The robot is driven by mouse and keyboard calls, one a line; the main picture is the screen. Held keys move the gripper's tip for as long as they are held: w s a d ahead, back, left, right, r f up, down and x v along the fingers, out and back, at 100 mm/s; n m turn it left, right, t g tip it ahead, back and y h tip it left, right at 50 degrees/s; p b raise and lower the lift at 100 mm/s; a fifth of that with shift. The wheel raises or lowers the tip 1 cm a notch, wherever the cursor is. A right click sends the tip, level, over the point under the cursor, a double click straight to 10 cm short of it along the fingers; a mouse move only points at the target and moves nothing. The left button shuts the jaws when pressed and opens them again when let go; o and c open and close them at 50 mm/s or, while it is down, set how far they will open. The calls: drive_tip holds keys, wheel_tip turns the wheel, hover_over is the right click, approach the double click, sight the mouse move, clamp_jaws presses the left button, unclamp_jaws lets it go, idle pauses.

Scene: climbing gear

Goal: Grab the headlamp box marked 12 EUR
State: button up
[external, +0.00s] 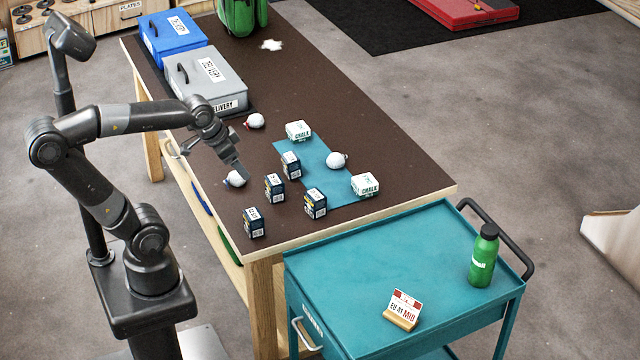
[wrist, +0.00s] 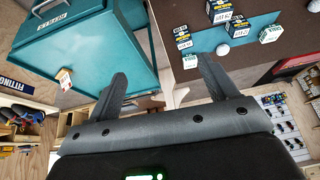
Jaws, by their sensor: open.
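Several small dark blue boxes with white labels, which look like the headlamp boxes, stand on the brown table: one at the back (external: 291,165), one in the middle (external: 274,188), one at right (external: 315,203) and one near the front edge (external: 254,222). Their prices are too small to read, so I cannot tell which is marked 12 EUR. Dark boxes also show at the top of the wrist view (wrist: 236,30). My gripper (external: 242,172) is open and empty above the table's left side, beside a white ball. Its two spread fingers show in the wrist view (wrist: 162,68).
White-and-green chalk boxes (external: 298,130) (external: 365,185) and white balls (external: 336,160) (external: 235,178) stand among the boxes, some on a teal mat (external: 312,152). Grey (external: 207,82) and blue (external: 172,38) delivery cases are at back left. A teal cart (external: 360,270) adjoins the front, holding a green bottle (external: 483,257).

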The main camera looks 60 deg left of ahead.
drive_tip(key=w+a+f, duration=0.2)
drive_tip(key=w+a, duration=0.4)
drive_tip(key=w, duration=0.4)
drive_tip(key=g, duration=0.1)
approach(292, 157)
drive_tip(key=x, duration=0.6)
drive_tip(key=shift+s, duration=0.15)
drive_tip(key=shift+x, duration=3.1)
drive_tip(key=shift+c, duration=0.6)
drive_tip(key=shift+r, duration=0.1)
drive_tip(key=c, duration=1)
